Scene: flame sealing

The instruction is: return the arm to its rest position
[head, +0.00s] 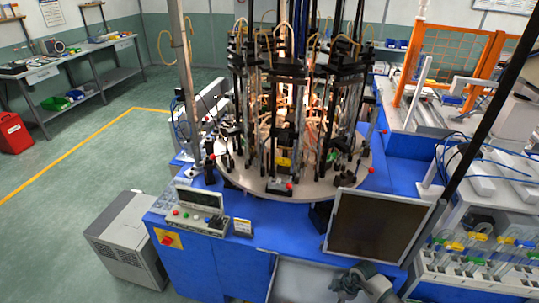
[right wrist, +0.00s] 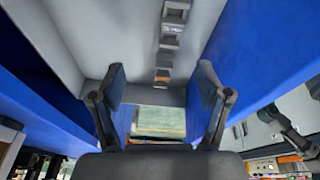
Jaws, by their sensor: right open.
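My right arm (head: 376,285) shows at the bottom edge of the head view, in front of the blue machine base (head: 245,262) and below the dark monitor (head: 374,226). In the right wrist view my right gripper (right wrist: 161,78) has its two dark fingers spread wide apart, with nothing held between them. A pale grey surface with a row of small slots and blue panels lie beyond the fingers, apart from them. My left gripper is not in the head view.
The round machine table (head: 310,192) carries several black fixtures with glowing parts. A control box (head: 196,208) stands at the front left of the base. A rack of tubes (head: 470,252) stands at right. A grey cabinet (head: 125,240) stands on the floor at left, with open floor beyond.

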